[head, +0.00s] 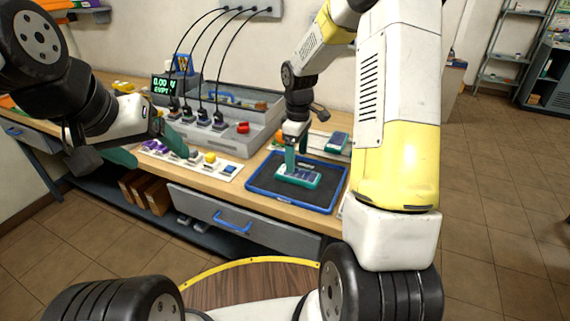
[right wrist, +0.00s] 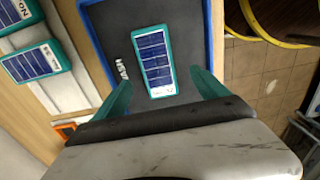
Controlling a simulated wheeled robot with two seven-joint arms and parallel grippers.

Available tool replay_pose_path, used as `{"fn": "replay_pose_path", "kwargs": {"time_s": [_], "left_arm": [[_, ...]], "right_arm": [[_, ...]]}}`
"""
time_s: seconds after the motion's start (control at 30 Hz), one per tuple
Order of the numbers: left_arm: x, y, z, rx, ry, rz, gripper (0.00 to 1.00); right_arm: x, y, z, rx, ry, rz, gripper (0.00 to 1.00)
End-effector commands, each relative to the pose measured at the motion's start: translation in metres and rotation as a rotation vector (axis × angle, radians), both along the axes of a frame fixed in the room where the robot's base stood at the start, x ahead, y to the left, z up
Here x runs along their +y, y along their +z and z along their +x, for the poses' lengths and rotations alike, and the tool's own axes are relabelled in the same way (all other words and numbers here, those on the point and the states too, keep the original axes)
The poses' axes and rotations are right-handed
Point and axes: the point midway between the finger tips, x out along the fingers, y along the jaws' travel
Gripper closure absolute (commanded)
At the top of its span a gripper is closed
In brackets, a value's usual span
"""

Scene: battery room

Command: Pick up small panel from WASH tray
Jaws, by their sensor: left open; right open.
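A small teal-framed panel (head: 298,177) with blue cells lies flat on a blue-rimmed tray with a dark floor (head: 262,196). My right gripper (head: 296,164) is open above the panel. In the right wrist view its teal fingers (right wrist: 161,85) stand either side of the panel's near end, with gaps visible. My left gripper (head: 147,148) is open and empty, left of the white strip.
Other teal panels (right wrist: 30,62) lie beside the tray; one shows behind it in the head view (head: 337,142). A white strip (head: 196,164) with coloured items lies left of the tray. A grey box (head: 262,125) with plugged cables and a red knob stands behind.

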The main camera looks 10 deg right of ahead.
Motion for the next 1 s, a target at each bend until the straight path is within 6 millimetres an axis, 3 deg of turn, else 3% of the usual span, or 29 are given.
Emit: {"fn": "replay_pose_path", "kwargs": {"time_s": [0.4,0.7,0.77,1.0], "left_arm": [[0.0,0.0,0.0,0.0,0.0,0.0,0.2],[0.0,0.0,0.0,0.0,0.0,0.0,0.2],[0.0,0.0,0.0,0.0,0.0,0.0,0.2],[0.0,0.0,0.0,0.0,0.0,0.0,0.2]], "right_arm": [[-0.005,-0.055,0.001,0.002,-0.002,0.0,0.16],[-0.005,-0.061,0.002,-0.001,-0.003,0.0,0.16],[-0.005,-0.061,0.002,-0.001,-0.003,0.0,0.24],[-0.005,-0.061,0.002,-0.001,-0.003,0.0,0.71]]}}
